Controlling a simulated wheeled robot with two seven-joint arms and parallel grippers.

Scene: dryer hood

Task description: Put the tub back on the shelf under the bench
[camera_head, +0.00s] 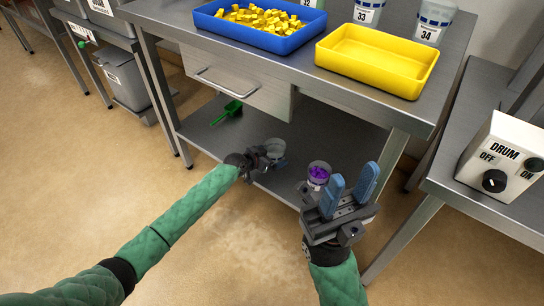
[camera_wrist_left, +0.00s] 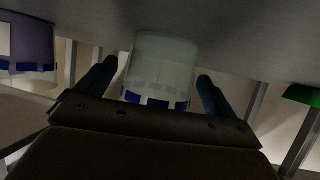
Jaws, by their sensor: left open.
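A pale translucent tub (camera_head: 273,149) with blue markings stands on the grey shelf (camera_head: 212,137) under the bench, near its front edge. In the left wrist view, where the picture is upside down, the tub (camera_wrist_left: 160,70) is between the fingers of my left gripper (camera_wrist_left: 157,88). The left gripper (camera_head: 262,158) is open, with a gap visible on each side of the tub. A second tub with purple contents (camera_head: 318,173) is to the right; it also shows in the left wrist view (camera_wrist_left: 28,45). My right gripper (camera_head: 351,190) is open and empty in front of the bench.
The bench (camera_head: 300,55) above carries a blue tray (camera_head: 228,33), a yellow tray (camera_head: 368,75) and several tubs. A drawer (camera_head: 240,85) hangs under it. A green scoop (camera_head: 228,112) lies on the shelf. A drum control box (camera_head: 503,160) sits at right.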

